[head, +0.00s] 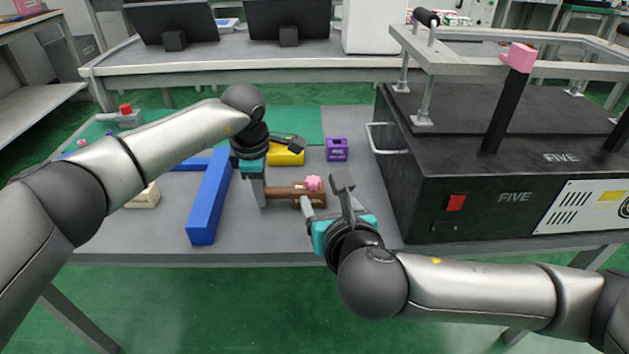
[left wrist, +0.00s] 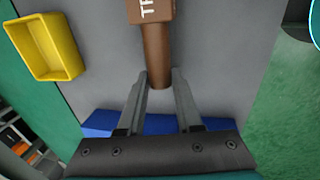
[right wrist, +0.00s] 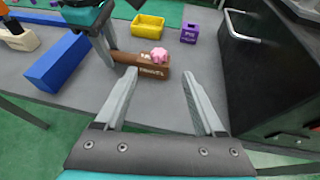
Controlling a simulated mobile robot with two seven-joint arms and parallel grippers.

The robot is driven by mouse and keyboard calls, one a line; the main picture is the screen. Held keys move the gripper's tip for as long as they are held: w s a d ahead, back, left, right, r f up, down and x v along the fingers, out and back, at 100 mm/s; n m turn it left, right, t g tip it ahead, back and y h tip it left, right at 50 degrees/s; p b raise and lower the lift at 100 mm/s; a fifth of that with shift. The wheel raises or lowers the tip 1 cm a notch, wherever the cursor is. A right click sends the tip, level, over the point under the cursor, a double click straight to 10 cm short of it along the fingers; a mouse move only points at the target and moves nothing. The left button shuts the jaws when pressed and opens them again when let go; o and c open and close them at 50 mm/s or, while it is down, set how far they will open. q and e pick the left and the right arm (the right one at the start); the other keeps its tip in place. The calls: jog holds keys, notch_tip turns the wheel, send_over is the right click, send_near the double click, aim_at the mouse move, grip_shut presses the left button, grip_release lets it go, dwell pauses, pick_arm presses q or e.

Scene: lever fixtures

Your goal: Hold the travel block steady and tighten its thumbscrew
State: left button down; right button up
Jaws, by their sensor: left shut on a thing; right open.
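The brown travel block (head: 310,200) lies on the grey table, its round handle (head: 277,193) pointing left in the head view. White lettering shows on its front in the right wrist view (right wrist: 153,72). The pink thumbscrew (head: 313,184) sits on top of the block, and also shows in the right wrist view (right wrist: 158,55). My left gripper (left wrist: 162,82) is shut on the handle near its free end. My right gripper (right wrist: 163,75) is open and empty, in front of the block, with the thumbscrew beyond and between its fingertips in the right wrist view.
A yellow bin (head: 288,153) and a purple box (head: 337,149) stand behind the block. A blue beam (head: 209,205) lies to the left. The black machine (head: 400,175) with a handle and red switch stands to the right. Bare table lies between block and machine.

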aim_at(314, 180)
jog(key=shift+x, duration=5.9)
jog(key=shift+f, duration=0.1)
grip_shut()
